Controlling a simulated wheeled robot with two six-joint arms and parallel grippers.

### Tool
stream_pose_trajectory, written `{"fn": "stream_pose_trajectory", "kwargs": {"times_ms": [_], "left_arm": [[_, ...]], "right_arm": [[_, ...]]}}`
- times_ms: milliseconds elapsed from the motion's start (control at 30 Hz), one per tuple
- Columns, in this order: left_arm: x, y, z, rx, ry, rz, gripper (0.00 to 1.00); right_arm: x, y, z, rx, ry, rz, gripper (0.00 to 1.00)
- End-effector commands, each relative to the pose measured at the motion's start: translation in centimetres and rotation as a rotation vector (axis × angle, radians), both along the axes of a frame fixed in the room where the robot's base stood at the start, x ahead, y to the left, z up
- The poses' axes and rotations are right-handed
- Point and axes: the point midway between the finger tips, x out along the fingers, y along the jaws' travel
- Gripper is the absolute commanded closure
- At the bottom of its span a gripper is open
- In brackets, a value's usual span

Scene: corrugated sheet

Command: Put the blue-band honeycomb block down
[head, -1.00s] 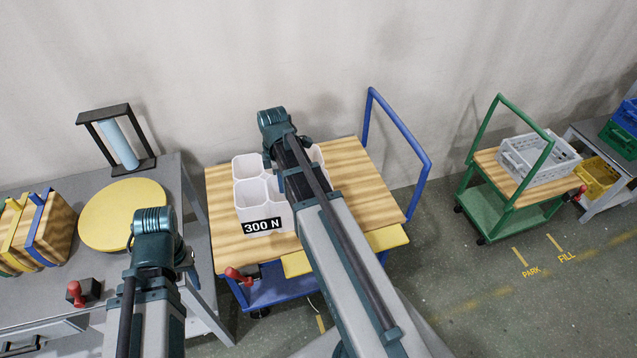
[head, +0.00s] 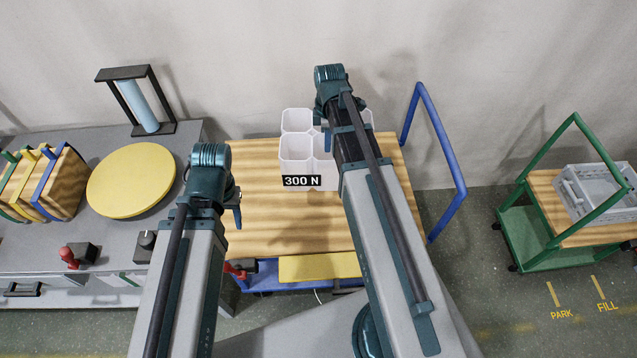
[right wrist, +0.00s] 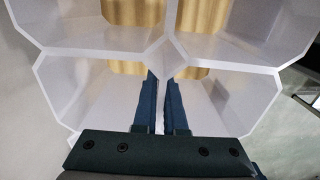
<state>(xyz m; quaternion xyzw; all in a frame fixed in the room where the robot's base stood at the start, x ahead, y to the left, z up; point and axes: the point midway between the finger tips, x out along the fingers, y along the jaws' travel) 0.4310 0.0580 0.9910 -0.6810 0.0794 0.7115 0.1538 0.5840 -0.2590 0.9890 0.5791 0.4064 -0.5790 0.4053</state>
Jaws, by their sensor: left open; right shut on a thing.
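A white honeycomb block (head: 297,152) with open cells and a "300 N" label is over the wooden top of the blue cart (head: 260,220); I see no blue band on it. My right gripper (head: 326,122) is shut on a cell wall of this block. The right wrist view shows the fingers (right wrist: 161,105) together at the wall between cells (right wrist: 90,90), with wood visible through the open bottoms. I cannot tell whether the block touches the cart top. My left gripper (head: 236,208) is open and empty, over the cart's left side.
On the grey bench at left are banded tan slabs (head: 68,188), a yellow disc (head: 132,179), a black frame with a blue roller (head: 142,105) and a red-handled lever (head: 68,256). A blue cart handle (head: 440,150) and a green cart (head: 530,237) stand right. The cart's front top is bare.

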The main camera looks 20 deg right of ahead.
Motion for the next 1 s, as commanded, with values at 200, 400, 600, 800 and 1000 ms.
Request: {"fn": "stream_pose_trajectory", "kwargs": {"times_ms": [200,400,600,800,1000], "left_arm": [[0.0,0.0,-6.0,0.000,0.000,0.001,0.50],[0.0,0.0,-9.8,0.000,0.000,0.001,0.50],[0.0,0.0,-11.5,0.000,0.000,0.001,0.50],[0.0,0.0,-11.6,0.000,0.000,0.001,0.50],[0.0,0.0,-11.9,0.000,0.000,0.001,0.50]], "right_arm": [[1.9,8.2,-6.0,0.001,0.000,0.036,1.00],[2.3,15.6,-9.8,0.000,0.000,0.059,1.00],[2.1,19.6,-11.5,0.000,0.000,0.067,1.00],[2.0,20.5,-11.6,0.000,0.000,0.068,1.00],[3.2,18.4,-11.8,0.000,0.000,0.064,1.00]]}}
